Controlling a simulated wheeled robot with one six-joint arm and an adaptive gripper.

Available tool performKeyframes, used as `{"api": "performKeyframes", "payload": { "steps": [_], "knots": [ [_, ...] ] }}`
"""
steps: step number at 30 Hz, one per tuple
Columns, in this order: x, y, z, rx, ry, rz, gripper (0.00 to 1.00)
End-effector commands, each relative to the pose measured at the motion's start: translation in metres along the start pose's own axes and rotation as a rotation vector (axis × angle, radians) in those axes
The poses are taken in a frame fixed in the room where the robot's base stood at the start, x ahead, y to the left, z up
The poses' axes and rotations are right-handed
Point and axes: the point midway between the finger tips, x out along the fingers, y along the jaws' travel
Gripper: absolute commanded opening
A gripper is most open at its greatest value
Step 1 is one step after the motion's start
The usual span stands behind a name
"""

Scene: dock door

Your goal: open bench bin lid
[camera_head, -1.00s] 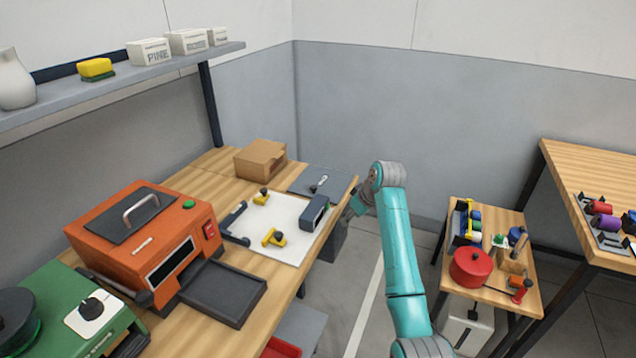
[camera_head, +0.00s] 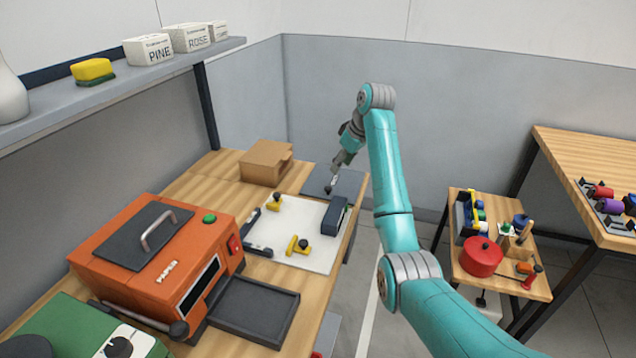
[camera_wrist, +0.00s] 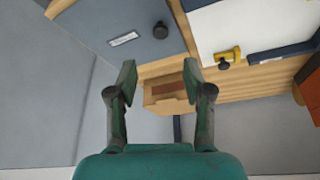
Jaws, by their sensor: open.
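The bench bin lid (camera_head: 318,181) is a flat dark grey plate at the far right corner of the wooden bench. It lies flat and looks closed. In the wrist view the lid (camera_wrist: 105,30) fills the upper left, with a black round knob (camera_wrist: 160,30) and a pale label strip (camera_wrist: 123,39). My gripper (camera_head: 338,172) is above the lid, pointing down. In the wrist view my gripper (camera_wrist: 160,76) has its two fingers wide apart with nothing between them. The knob appears ahead of the fingertips, apart from them. In the head view my fingers partly cover the knob area.
A cardboard box (camera_head: 263,163) stands left of the lid. A white board (camera_head: 300,222) with yellow clamps and a dark block (camera_head: 334,215) lies nearer. An orange machine (camera_head: 150,262) is on the bench. A side table with a red pot (camera_head: 482,257) stands right.

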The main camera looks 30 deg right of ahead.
Motion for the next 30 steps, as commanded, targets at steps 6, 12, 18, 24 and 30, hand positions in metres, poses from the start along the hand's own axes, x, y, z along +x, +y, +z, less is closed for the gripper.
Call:
{"api": "performKeyframes", "payload": {
  "steps": [6,12,18,24,30],
  "knots": [
    [0.019,0.000,0.001,0.001,-0.004,-0.004,0.51],
    [0.054,0.000,0.001,0.000,-0.003,-0.003,0.51],
    [0.086,-0.001,0.001,-0.001,-0.003,-0.003,0.51],
    [0.104,0.000,0.001,0.000,-0.002,-0.002,0.51],
    [0.107,0.000,0.000,0.000,-0.001,-0.001,0.51]
  ]
}}
